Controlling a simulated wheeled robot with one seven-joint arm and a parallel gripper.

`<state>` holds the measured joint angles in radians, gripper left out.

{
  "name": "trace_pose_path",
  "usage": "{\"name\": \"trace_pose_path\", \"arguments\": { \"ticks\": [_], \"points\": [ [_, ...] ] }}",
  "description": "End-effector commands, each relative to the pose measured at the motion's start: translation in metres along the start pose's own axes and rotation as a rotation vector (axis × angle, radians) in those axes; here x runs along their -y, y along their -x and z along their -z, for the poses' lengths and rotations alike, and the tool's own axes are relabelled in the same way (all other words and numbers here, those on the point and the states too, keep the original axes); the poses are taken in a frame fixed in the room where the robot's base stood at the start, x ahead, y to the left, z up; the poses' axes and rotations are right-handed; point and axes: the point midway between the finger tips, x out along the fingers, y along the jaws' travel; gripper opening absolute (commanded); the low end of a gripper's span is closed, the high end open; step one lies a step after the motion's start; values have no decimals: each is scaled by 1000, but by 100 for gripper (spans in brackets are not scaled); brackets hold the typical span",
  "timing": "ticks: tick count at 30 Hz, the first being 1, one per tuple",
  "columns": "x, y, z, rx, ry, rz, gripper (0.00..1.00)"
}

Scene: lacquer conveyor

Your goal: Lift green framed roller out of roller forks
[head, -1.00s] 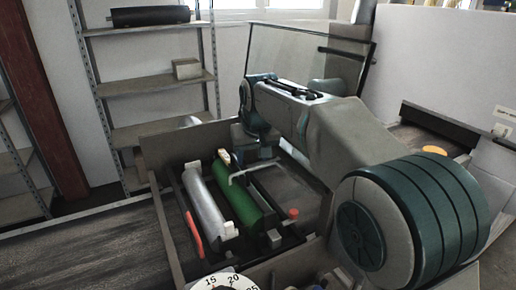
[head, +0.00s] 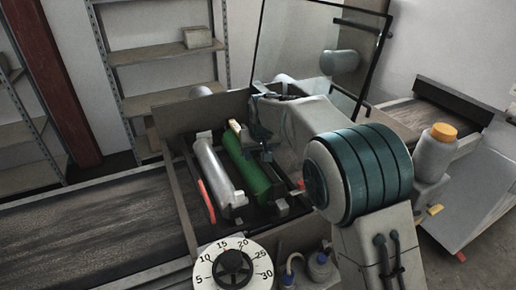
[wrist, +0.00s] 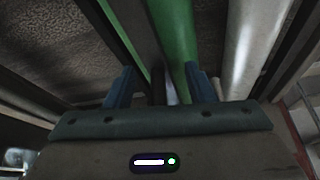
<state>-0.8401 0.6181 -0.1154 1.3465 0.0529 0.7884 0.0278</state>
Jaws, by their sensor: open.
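The green roller (head: 249,170) lies in a dark tray beside a silver-white roller (head: 214,169). In the wrist view the green roller (wrist: 178,28) runs away from me, with a dark bar alongside it. My gripper (head: 264,150) is over the right side of the green roller, near its middle. In the wrist view my gripper (wrist: 161,86) is open, with its two blue fingers apart. The green roller passes close to the right finger. I cannot tell whether it touches. My arm and gripper hide part of the roller's right side and its frame.
The silver-white roller is close on the left, and a red bar (head: 207,201) lies beyond it. Tray walls (head: 175,205) surround the rollers. A glass panel (head: 300,45) stands behind. A conveyor (head: 90,225) extends left.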

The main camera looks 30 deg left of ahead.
Motion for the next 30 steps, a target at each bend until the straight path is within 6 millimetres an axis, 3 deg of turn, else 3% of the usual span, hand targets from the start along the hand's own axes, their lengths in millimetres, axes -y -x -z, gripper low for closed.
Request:
{"name": "trace_pose_path", "arguments": {
  "ticks": [5,10,11,16,17,19,30],
  "points": [
    [0,0,0,0,0,0,49],
    [0,0,0,0,0,0,2],
    [0,0,0,0,0,0,0],
    [0,0,0,0,-1,0,0],
    [0,0,0,0,-1,0,21],
    [0,0,0,0,-2,0,2],
    [0,7,4,-7,-3,0,0]
  ]
}}
